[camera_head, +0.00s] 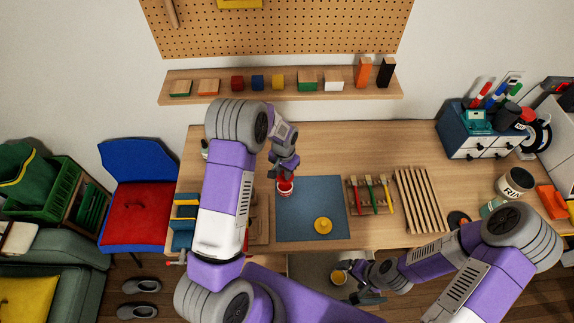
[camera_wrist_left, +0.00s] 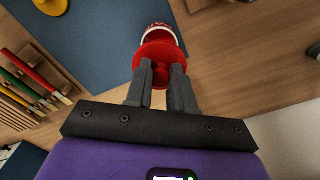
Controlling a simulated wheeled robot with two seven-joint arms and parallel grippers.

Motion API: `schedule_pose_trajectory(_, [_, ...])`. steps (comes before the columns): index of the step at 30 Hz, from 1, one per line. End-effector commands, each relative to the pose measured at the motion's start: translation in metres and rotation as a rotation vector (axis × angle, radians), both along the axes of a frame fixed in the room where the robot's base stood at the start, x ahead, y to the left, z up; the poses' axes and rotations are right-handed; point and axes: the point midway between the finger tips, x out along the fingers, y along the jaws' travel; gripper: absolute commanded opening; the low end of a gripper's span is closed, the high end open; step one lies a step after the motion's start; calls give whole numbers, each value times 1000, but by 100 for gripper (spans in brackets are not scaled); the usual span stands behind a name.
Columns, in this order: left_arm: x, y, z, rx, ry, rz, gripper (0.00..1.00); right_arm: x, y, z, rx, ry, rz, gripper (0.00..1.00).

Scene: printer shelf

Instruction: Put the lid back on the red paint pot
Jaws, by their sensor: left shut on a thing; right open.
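My left gripper (camera_head: 284,177) is shut on the red lid, which shows clearly in the left wrist view (camera_wrist_left: 158,54) with its knob between the fingers (camera_wrist_left: 160,76). The red paint pot (camera_head: 286,189), red with a white band, is at the back left of the blue mat (camera_head: 300,208). In the left wrist view the pot (camera_wrist_left: 160,31) shows just beyond the lid, which partly hides it. I cannot tell whether lid and pot touch. My right gripper (camera_head: 358,275) is open, low by the table's front edge.
A yellow knobbed piece (camera_head: 323,226) sits on the mat. Brushes with coloured handles (camera_head: 368,195) and a slatted wooden rack (camera_head: 415,200) stand to its right. A blue drawer unit (camera_head: 473,130) is at the back right. The table's back middle (camera_head: 355,145) is clear.

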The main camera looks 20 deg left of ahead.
Motion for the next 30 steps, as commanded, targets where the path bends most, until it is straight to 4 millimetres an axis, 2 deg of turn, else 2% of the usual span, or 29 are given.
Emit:
schedule_pose_trajectory(18, [0, 0, -56, 0, 0, 0, 0, 0, 0, -37, 0, -1, 0, 92])
schedule_pose_trajectory(30, [0, 0, -59, 0, -1, 0, 0, 0, 0, -39, 0, -1, 0, 92])
